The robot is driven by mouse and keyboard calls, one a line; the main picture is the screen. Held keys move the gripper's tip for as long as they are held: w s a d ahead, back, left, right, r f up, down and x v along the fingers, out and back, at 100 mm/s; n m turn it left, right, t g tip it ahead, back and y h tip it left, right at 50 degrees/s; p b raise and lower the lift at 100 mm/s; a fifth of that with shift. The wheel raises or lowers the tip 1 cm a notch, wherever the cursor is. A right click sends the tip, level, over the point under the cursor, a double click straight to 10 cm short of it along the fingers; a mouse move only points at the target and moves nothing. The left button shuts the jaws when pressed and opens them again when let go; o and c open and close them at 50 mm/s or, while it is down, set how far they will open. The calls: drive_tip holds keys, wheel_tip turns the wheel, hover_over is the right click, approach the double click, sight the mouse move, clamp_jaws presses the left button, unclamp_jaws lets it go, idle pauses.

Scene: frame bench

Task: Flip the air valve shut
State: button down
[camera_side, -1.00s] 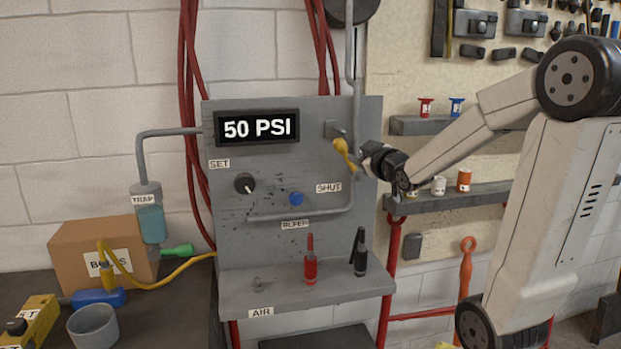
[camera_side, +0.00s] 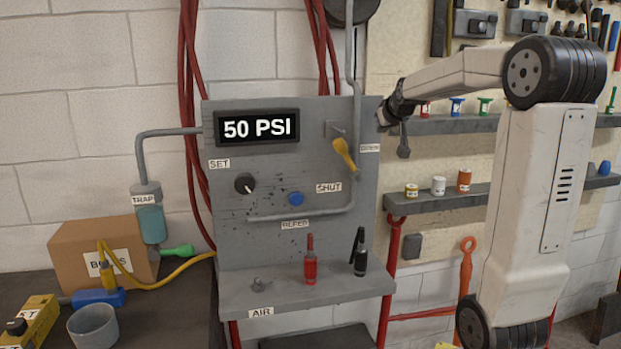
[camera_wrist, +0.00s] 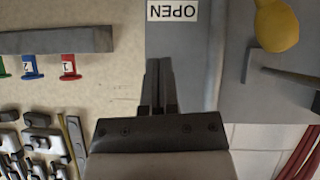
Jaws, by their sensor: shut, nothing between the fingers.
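The yellow valve lever (camera_side: 344,152) is on the upper right of the grey air panel (camera_side: 290,165). It slants down and to the right, between the OPEN label (camera_side: 369,148) and the SHUT label (camera_side: 329,187). My gripper (camera_side: 382,118) is at the panel's right edge, up and to the right of the lever and apart from it. In the wrist view my gripper (camera_wrist: 159,85) is shut and empty, with the fingers close together. The wrist view is upside down; the OPEN label (camera_wrist: 173,11) lies beyond the fingertips and part of the yellow lever (camera_wrist: 277,25) shows at upper right.
The display (camera_side: 257,127) reads 50 PSI. A grey pipe (camera_side: 354,70) runs down the panel near the lever. Shelves (camera_side: 450,198) with small items stand to the right. A dark knob (camera_side: 244,183) and blue button (camera_side: 296,199) sit lower left of the lever.

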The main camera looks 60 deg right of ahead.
drive_tip(key=s+a+r+m+g+y, duration=0.1)
drive_tip(key=s+a+r+m+y, duration=0.1)
drive_tip(key=r+y, duration=0.5)
wheel_tip(320, 180, up, 2)
drive_tip(key=shift+a+r, duration=0.1)
drive_tip(key=shift+a, duration=0.8)
hover_over(347, 157)
drive_tip(key=s, duration=0.1)
wheel_tip(347, 157, down, 11)
drive_tip(key=shift+s+d, duration=0.15)
drive_tip(key=shift+d, duration=0.1)
drive_tip(key=shift+r, duration=0.1)
